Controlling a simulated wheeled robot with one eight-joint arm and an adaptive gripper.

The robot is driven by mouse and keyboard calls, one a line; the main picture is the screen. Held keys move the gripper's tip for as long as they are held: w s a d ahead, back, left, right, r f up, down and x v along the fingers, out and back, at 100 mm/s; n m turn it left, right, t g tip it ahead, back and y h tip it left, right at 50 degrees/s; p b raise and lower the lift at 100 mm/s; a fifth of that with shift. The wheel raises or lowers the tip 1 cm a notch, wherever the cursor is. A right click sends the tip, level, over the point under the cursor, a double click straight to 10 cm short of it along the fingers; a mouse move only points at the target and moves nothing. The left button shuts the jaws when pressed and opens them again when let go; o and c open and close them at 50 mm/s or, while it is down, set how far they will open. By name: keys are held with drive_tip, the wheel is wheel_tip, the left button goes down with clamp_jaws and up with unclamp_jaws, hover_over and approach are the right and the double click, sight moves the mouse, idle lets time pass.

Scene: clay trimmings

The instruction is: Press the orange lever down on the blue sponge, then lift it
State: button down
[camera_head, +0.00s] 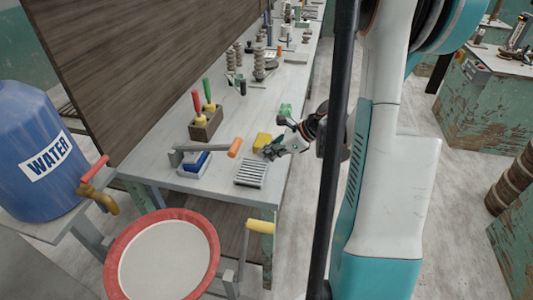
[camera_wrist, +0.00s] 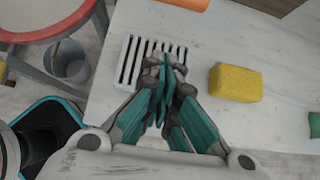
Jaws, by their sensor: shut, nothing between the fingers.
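The lever (camera_head: 234,148) has an orange handle at the end of a grey arm, which reaches out from a bracket at the left of the bench and stands raised over the blue sponge (camera_head: 195,163). The sponge sits in a grey tray under the arm. In the wrist view only part of the orange handle (camera_wrist: 188,4) shows at the top edge, and the blue sponge is out of view. My gripper (camera_head: 270,152) is to the right of the handle, apart from it. In the wrist view its fingers (camera_wrist: 164,68) are closed together and empty, over the slatted dish.
A white slatted dish (camera_head: 251,173) lies near the bench's front edge. A yellow sponge (camera_wrist: 235,83) lies beside my gripper. A green block (camera_head: 286,110) lies farther back. A wooden tool holder (camera_head: 206,127) stands behind the lever.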

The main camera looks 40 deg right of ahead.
drive_tip(key=b+x, duration=0.2)
drive_tip(key=x, duration=0.4)
drive_tip(key=shift+w+a+f, duration=0.2)
drive_tip(key=shift+f, duration=0.1)
drive_tip(key=shift+w+a+r, duration=0.1)
drive_tip(key=shift+w+a, duration=0.1)
drive_tip(key=shift+w, duration=0.1)
drive_tip(key=shift+w+a+r, duration=0.1)
drive_tip(key=shift+r, duration=0.4)
drive_tip(key=shift+w+a+r, duration=0.1)
drive_tip(key=shift+a+r, duration=0.05)
drive_tip(key=shift+r, duration=0.4)
drive_tip(key=shift+w+a+r, duration=0.15)
drive_tip(key=shift+w+r, duration=0.1)
drive_tip(key=shift+r, duration=0.4)
drive_tip(key=shift+r, duration=0.1)
